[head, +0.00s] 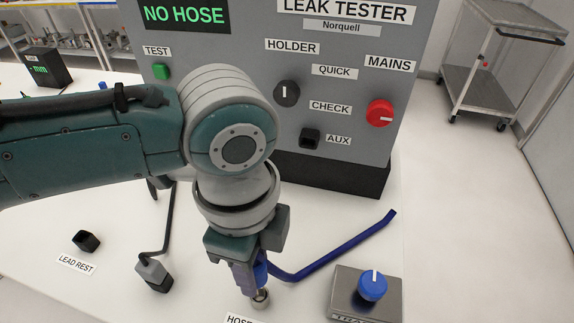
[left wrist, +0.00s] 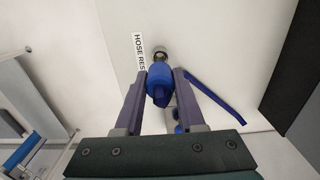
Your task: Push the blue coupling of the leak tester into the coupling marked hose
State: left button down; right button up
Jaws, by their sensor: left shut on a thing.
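My left gripper (head: 252,272) is shut on the blue coupling (head: 261,268), low over the front of the white table. In the left wrist view the blue coupling (left wrist: 160,84) sits between the two fingers, with a round metal piece (left wrist: 159,56) at its far end beside the HOSE REST label (left wrist: 139,52). I cannot tell whether that piece is part of the coupling or of the rest. A blue hose (head: 340,252) trails to the right. The grey leak tester (head: 345,110) stands behind and its screen reads NO HOSE. No coupling marked hose shows; my arm covers part of the panel.
A grey plug with a black lead (head: 153,273) and a black lead rest (head: 87,240) are at left. A metal plate with a blue knob (head: 373,285) is at front right. The panel has a red MAINS knob (head: 380,112). A cart (head: 500,60) stands beyond.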

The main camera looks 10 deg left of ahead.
pick_arm(q)
jog(key=shift+r, duration=0.25)
